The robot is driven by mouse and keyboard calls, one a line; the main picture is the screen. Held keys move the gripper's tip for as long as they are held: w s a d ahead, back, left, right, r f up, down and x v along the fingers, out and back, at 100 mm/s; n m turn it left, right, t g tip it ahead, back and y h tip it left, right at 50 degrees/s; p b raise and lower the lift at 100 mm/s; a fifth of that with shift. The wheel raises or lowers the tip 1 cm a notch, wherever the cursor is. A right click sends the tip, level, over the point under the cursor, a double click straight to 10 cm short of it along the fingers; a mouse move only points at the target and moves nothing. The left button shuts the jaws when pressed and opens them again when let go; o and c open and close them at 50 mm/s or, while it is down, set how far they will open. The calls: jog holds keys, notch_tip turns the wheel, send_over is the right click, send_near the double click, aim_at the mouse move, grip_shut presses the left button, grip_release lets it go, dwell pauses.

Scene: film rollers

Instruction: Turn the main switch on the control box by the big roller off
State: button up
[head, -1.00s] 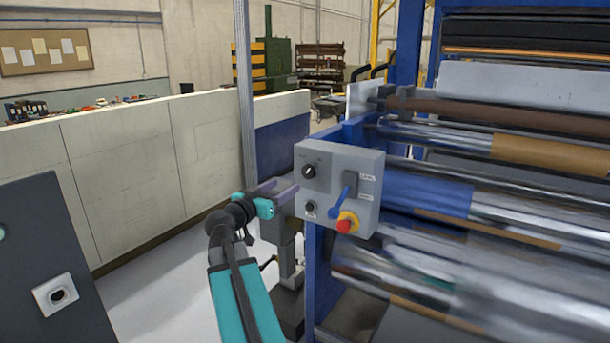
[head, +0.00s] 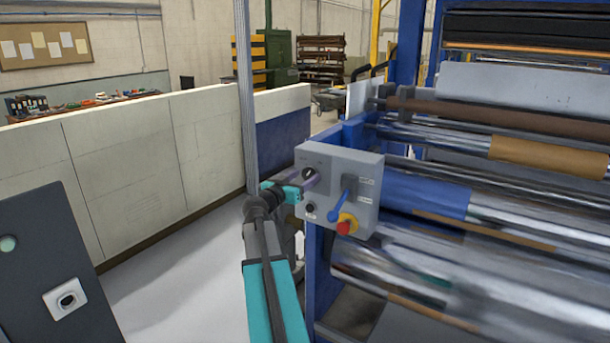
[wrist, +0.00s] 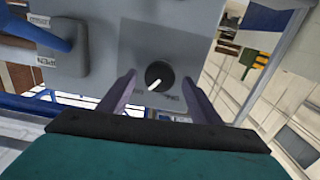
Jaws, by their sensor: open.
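The grey control box (head: 350,160) is on the blue frame by the rollers. At its upper left is a black rotary knob (head: 309,174) with a white pointer. To its right is a blue lever (head: 340,207) on a dark switch body, pointing down and slightly left. My gripper (head: 305,184) is open at the box's left side. In the wrist view, its purple fingers stand on either side of the rotary knob (wrist: 159,75); I cannot tell whether they touch it. The blue lever (wrist: 40,33) shows at upper left there.
A red button on a yellow base (head: 346,225) and a small black knob (head: 310,208) are low on the box. Shiny rollers (head: 440,270) at right look blurred, as if turning. A metal post (head: 245,110) stands behind my arm. A dark cabinet (head: 40,270) is at left.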

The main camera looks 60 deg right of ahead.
jog(key=shift+d, duration=0.45)
jog(key=c, duration=0.9)
jog(key=shift+a, duration=0.15)
jog(key=shift+c, duration=0.7)
